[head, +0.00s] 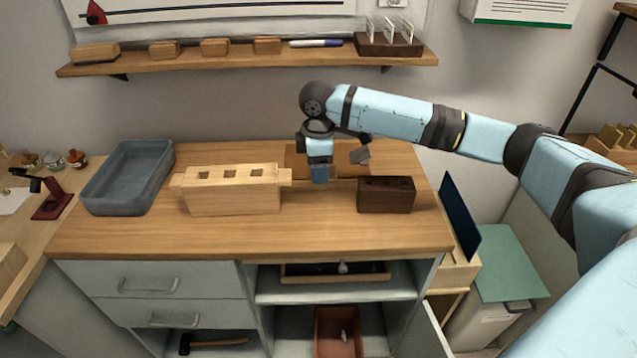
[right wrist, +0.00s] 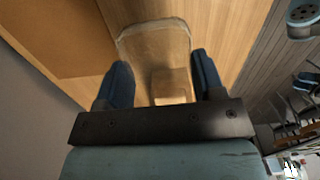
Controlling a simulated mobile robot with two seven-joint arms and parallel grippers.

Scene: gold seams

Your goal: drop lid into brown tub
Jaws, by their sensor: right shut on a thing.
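My right gripper (head: 320,176) is over the back right of the wooden counter, pointing down, between the pale slotted block and the dark block. In the right wrist view its two blue fingers (right wrist: 160,78) are shut on a see-through, amber-tinted piece with a rounded end, which looks like the lid (right wrist: 150,42). In the head view the lid is hard to make out. A reddish-brown tub (head: 322,345) stands low in the open cabinet under the counter, with a small pale thing inside. My left gripper is not in view.
A pale slotted wooden block (head: 235,200) and a dark wooden block (head: 386,195) stand on the counter (head: 330,235). A grey-blue tray (head: 100,207) is at the left. A cabinet shelf (head: 335,290) above the tub holds a shallow tray (head: 300,281). The counter's front is clear.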

